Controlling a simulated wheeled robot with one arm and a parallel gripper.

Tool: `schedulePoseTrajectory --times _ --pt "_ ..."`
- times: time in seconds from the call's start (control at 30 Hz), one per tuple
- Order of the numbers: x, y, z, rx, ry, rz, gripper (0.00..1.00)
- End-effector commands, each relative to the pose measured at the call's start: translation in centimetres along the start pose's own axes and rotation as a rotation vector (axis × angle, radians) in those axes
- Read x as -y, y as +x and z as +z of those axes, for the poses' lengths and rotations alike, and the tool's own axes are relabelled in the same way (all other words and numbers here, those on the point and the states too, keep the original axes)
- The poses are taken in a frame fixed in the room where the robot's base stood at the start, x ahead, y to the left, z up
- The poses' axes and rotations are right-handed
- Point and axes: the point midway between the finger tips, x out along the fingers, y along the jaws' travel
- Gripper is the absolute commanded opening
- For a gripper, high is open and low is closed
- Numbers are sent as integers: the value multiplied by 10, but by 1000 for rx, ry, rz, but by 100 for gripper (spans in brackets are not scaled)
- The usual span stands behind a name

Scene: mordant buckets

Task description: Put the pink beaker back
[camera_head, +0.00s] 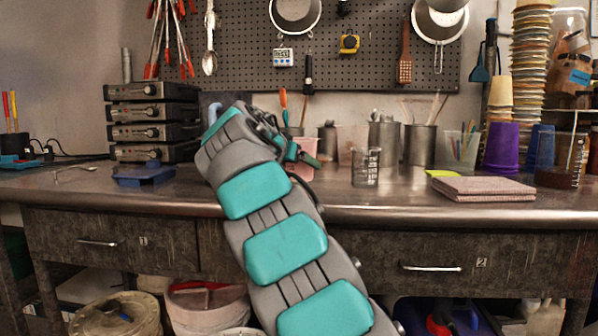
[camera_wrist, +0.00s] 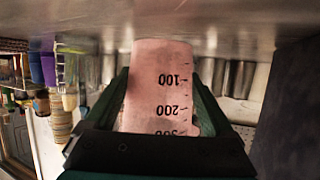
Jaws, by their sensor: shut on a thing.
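The pink beaker (camera_wrist: 160,75) sits between my gripper's dark green fingers (camera_wrist: 163,105) in the wrist view, which shows the scene upside down. Black marks 100, 200 and part of 300 show on its side. Its base end is at or close to the metal counter (camera_wrist: 225,15); I cannot tell whether they touch. In the head view, part of the pink beaker (camera_head: 307,146) shows behind my gripper (camera_head: 303,160), over the back half of the counter. My arm hides the rest of it.
A clear graduated beaker (camera_head: 366,167) stands to the right. Metal tool cups (camera_head: 383,142) stand behind it. Stacked black devices (camera_head: 152,121) and a blue tray (camera_head: 143,175) are left. A folded cloth (camera_head: 483,188) and purple cups (camera_head: 502,147) are right.

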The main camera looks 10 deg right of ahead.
Motion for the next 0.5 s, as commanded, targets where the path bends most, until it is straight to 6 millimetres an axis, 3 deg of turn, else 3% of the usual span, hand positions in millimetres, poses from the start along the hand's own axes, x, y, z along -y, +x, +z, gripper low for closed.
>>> schedulePoseTrajectory --times 0.2,0.5 --pt "-1 5 15 0 0 1 26" --pt "0 6 16 -1 1 -1 26"
